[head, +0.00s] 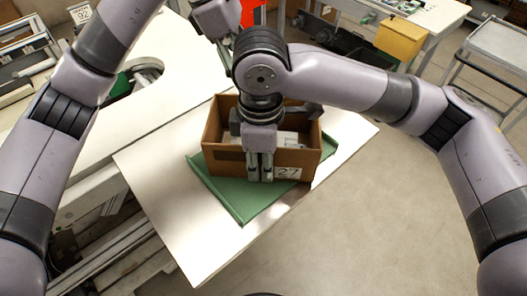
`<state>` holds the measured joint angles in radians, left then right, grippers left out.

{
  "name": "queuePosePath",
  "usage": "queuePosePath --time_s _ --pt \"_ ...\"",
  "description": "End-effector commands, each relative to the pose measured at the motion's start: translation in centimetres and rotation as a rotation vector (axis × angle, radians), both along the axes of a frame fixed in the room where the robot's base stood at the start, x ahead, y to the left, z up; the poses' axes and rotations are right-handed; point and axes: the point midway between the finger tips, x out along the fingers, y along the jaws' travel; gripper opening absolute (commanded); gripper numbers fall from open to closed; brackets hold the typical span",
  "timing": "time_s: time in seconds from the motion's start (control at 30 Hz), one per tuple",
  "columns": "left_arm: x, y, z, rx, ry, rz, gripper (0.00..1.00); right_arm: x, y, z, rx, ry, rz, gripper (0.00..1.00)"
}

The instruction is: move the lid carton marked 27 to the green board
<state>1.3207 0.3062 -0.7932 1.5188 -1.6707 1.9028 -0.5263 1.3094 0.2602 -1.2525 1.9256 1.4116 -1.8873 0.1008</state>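The brown carton (225,163) with a white label reading 27 (287,173) rests on the green board (240,205). It is open at the top, with pale and dark contents partly hidden. My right gripper (260,168) points down at the carton's near wall, and its finger parts show in front of that wall. I cannot tell whether another finger is inside the wall or whether it grips. My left gripper (226,45) is at the top, beyond the carton, partly hidden behind my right wrist. Its opening cannot be made out.
The board lies on a white table (160,165), with bare table around it and floor to the right. A grey cart (497,48) stands at the far right. A sign marked 92 (82,13) is at the upper left.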

Motion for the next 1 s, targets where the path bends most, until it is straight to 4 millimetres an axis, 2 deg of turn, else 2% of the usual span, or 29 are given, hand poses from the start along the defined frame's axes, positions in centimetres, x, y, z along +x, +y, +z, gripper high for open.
queuePosePath --time_s 0.07,0.47,0.8,0.87,1.0 --pt "0.0 0.0 0.0 0.000 0.000 0.000 0.58 0.0 0.0 -0.1 -0.001 0.001 0.000 0.32" --pt "0.0 0.0 -0.1 0.000 0.000 0.000 0.58 0.0 0.0 0.0 -0.001 0.000 -0.001 0.58" --pt "0.0 0.0 -0.1 0.000 0.000 -0.001 0.58 0.0 0.0 0.3 0.000 -0.001 -0.001 0.58" --pt "0.0 0.0 0.0 0.000 0.000 -0.001 0.58 0.1 0.0 0.8 0.001 -0.002 -0.001 0.58" --pt "0.0 0.0 0.0 0.000 0.000 -0.001 0.58 0.1 0.1 3.2 0.002 -0.004 0.001 0.58"
